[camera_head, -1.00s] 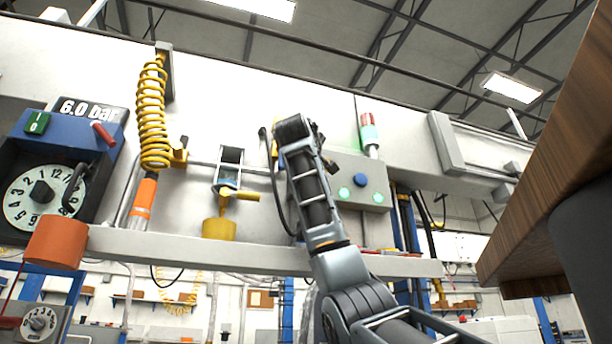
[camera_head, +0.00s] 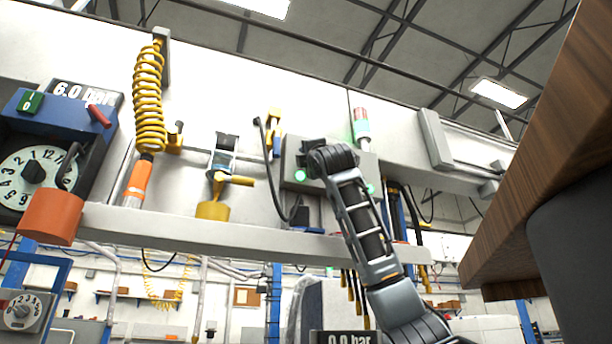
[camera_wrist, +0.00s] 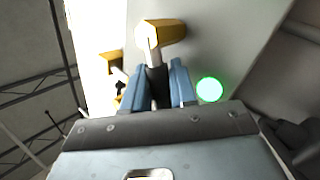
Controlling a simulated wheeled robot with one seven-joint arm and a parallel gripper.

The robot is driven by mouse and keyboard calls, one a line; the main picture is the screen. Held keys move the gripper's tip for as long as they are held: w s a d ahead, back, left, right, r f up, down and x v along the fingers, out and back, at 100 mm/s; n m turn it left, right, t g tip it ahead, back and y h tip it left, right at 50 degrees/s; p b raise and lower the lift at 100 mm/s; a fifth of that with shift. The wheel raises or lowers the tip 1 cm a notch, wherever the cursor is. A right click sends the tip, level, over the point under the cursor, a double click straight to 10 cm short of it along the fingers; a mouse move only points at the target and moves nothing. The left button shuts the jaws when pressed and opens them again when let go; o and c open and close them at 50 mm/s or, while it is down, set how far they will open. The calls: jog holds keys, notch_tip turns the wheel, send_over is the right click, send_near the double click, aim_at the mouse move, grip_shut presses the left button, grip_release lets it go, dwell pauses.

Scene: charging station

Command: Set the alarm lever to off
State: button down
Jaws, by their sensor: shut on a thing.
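In the wrist view my gripper (camera_wrist: 160,72) has its two blue fingers closed around the stem of a yellow-ended lever (camera_wrist: 166,32). Its yellow grip sticks out past the fingertips, and a dark part shows between the fingers. In the head view my gripper (camera_head: 312,152) is at the front of the grey control box (camera_head: 290,158), which also shows in the wrist view (camera_wrist: 222,40); my wrist hides the lever and the box's middle there. A lit green lamp (camera_wrist: 209,88) is right of the fingers. The red, white and green alarm beacon (camera_head: 361,125) stands above the box.
A yellow hook (camera_head: 273,122) with a black cable is left of the box. A yellow valve handle (camera_head: 232,180), a coiled yellow hose (camera_head: 149,105) and a dial timer (camera_head: 33,172) are farther left. A wooden tabletop (camera_head: 540,165) fills the right side.

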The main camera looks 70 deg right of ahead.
jog(key=shift+s+f+n+t+y+p, duration=0.1)
jog(key=shift+f+n+t+y+p, duration=0.1)
jog(key=shift+n+t+y, duration=0.55)
jog(key=shift+f+n+t+y+p, duration=0.15)
jog(key=shift+f+n+t+y, duration=0.15)
jog(key=shift+n, duration=0.85)
jog(key=shift+d, duration=0.1)
jog(key=c, duration=1.3)
grip_release()
jog(key=shift+o, duration=0.2)
jog(key=b+v, duration=0.2)
jog(key=v, duration=0.5)
jog(key=shift+s+a+f+b, duration=0.2)
jog(key=shift+s+a+b, duration=0.05)
jog(key=shift+b, duration=0.15)
